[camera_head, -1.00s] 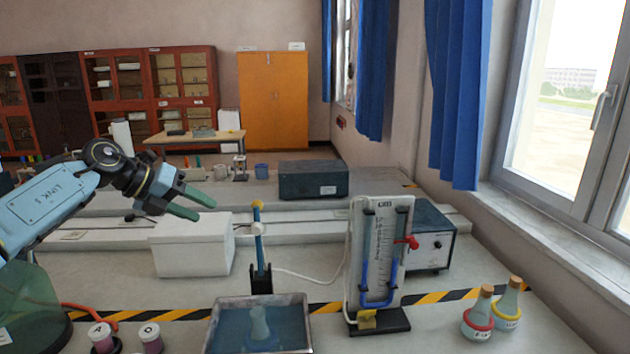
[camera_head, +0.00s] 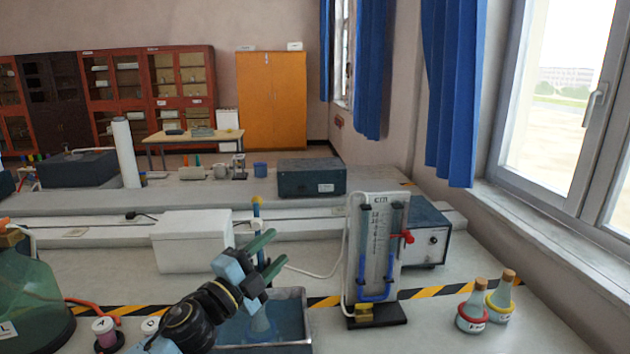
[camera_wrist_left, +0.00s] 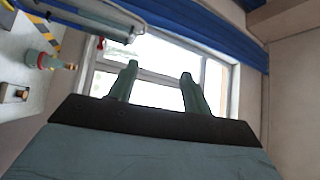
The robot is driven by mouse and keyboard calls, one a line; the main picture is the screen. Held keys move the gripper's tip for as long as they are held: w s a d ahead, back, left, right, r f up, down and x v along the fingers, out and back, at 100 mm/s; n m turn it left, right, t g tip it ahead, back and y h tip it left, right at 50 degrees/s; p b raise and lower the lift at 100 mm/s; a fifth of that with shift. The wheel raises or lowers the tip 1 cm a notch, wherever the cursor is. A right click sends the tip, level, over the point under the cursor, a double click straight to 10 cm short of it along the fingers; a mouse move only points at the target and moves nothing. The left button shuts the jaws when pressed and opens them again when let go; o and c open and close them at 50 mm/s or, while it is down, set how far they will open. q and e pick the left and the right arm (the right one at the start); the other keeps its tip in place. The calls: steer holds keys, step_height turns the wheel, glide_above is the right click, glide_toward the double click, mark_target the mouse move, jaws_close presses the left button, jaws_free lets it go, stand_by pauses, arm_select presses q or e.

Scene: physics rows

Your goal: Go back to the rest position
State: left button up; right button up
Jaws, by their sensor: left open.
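My left gripper (camera_head: 268,256) is open and empty in the head view. My right gripper is not in view.
Two stoppered flasks (camera_head: 472,312) stand further right. A white box (camera_head: 190,243) is behind my gripper. A green glass vessel (camera_head: 30,295) is at left.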

arm_select(q)
steer(key=s+a+f+n+g+y, duration=0.2)
steer(key=s+a+f+n+y, duration=0.35)
steer(key=s+f+n, duration=0.2)
steer(key=s+a+f+n+g+y, duration=0.1)
steer(key=s+a+f+n+y, duration=0.3)
steer(key=s+f+n+y, duration=0.35)
steer(key=s+a+f+n+g, duration=0.1)
steer(key=s+f+n+g, duration=0.15)
steer(key=s, duration=0.55)
steer(key=s+a+f+n+g+h, duration=0.15)
steer(key=s+f+g, duration=0.25)
steer(key=s, duration=0.4)
steer(key=s+a+f+n+g+y, duration=0.1)
steer(key=s+a+f+n+g, duration=0.2)
steer(key=s, duration=0.5)
step_height(320, 180, down, 25)
steer(key=d+m+g+b, duration=0.1)
steer(key=d+g+b, duration=0.1)
steer(key=s+a+f+g+b, duration=0.1)
steer(key=s+a+f, duration=0.2)
steer(key=s+f, duration=1.4)
steer(key=shift+s+a+f+m, duration=0.2)
steer(key=shift+f+m, duration=0.1)
steer(key=shift+f, duration=0.25)
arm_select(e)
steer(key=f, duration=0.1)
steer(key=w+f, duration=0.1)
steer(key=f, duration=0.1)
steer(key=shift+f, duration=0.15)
